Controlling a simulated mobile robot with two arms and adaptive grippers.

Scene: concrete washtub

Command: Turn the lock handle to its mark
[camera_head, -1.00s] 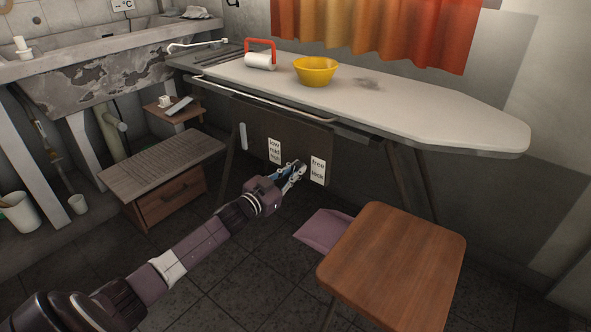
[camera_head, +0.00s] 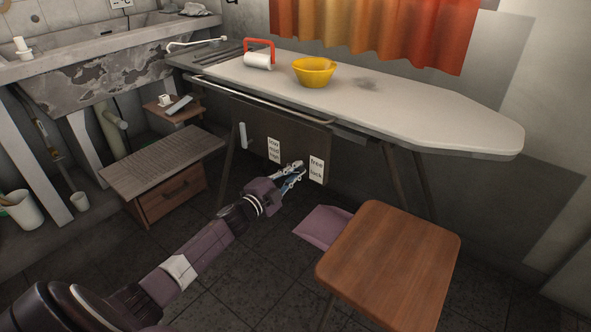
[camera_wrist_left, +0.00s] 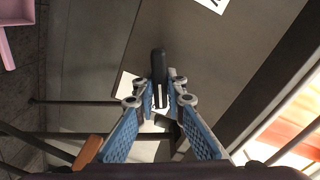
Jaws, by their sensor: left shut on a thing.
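The dark panel (camera_head: 255,120) under the ironing board carries a white label (camera_head: 316,169) reading "free" above "lock". My left gripper (camera_head: 294,172) is at the panel just left of this label. In the left wrist view, my left gripper (camera_wrist_left: 161,98) is shut on the lock handle (camera_wrist_left: 158,65), a dark rounded bar that sticks out past the fingertips. The fingers hide the handle in the head view, so I cannot tell which word it points to. My right gripper is not in view.
A second label (camera_head: 274,149) and a pale handle (camera_head: 243,136) are further left on the panel. The ironing board (camera_head: 430,115) overhangs it, bearing a yellow bowl (camera_head: 314,72). A wooden stool (camera_head: 390,262) stands at the front right. A low cabinet (camera_head: 165,175) is left.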

